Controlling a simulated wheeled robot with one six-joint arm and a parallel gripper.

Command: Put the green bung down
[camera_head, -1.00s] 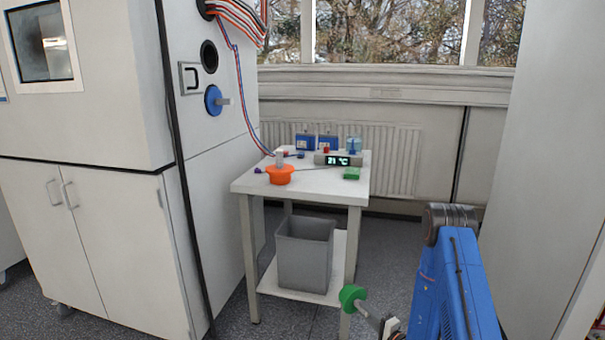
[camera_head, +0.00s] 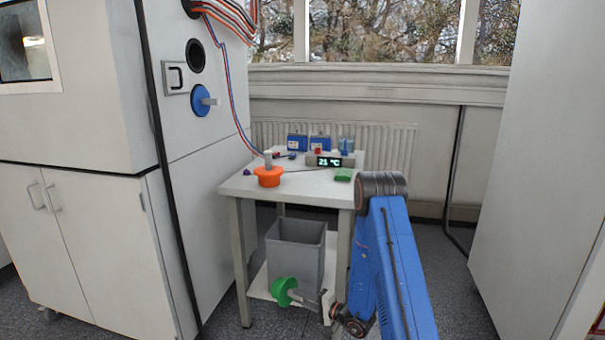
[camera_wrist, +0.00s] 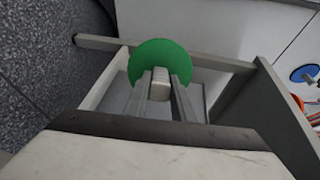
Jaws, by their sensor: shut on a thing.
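The green bung (camera_head: 284,291) is held by its pale grey stem in my gripper (camera_head: 318,302), low in front of the small table. In the wrist view the green bung (camera_wrist: 166,62) shows as a round disc beyond the stem. My gripper's two fingers (camera_wrist: 160,90) are closed on either side of that stem. The white table (camera_head: 240,185) stands behind and above the bung in the head view. Whether the bung touches anything is not clear, but it looks held in the air.
On the table are an orange bung (camera_head: 268,176), a temperature display (camera_head: 330,161), a green block (camera_head: 343,175) and blue boxes (camera_head: 297,142). A grey bin (camera_head: 293,255) stands on the lower shelf. A blue bung (camera_head: 202,100) sits in the cabinet's side, below an open port (camera_head: 195,55).

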